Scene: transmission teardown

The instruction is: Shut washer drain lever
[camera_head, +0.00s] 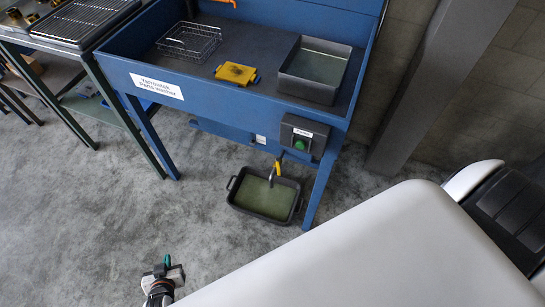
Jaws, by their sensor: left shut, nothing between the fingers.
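The blue parts washer (210,110) stands at the top middle. Its small yellow drain lever (278,166) is below the tub, at a drain spout (271,180). The lever looks roughly in line with the spout, though it is too small to tell its exact setting. A black drain pan (232,198) with greenish liquid sits on the floor under the spout. My left gripper (166,262) is at the bottom edge, shut and empty, well apart from the lever. My right gripper is not in view.
A control box (305,135) with a green button hangs on the washer's front, close above the lever. A washer leg (318,190) stands just right of the pan. A workbench (60,55) is at the left. The grey floor (120,220) between my left gripper and the pan is clear.

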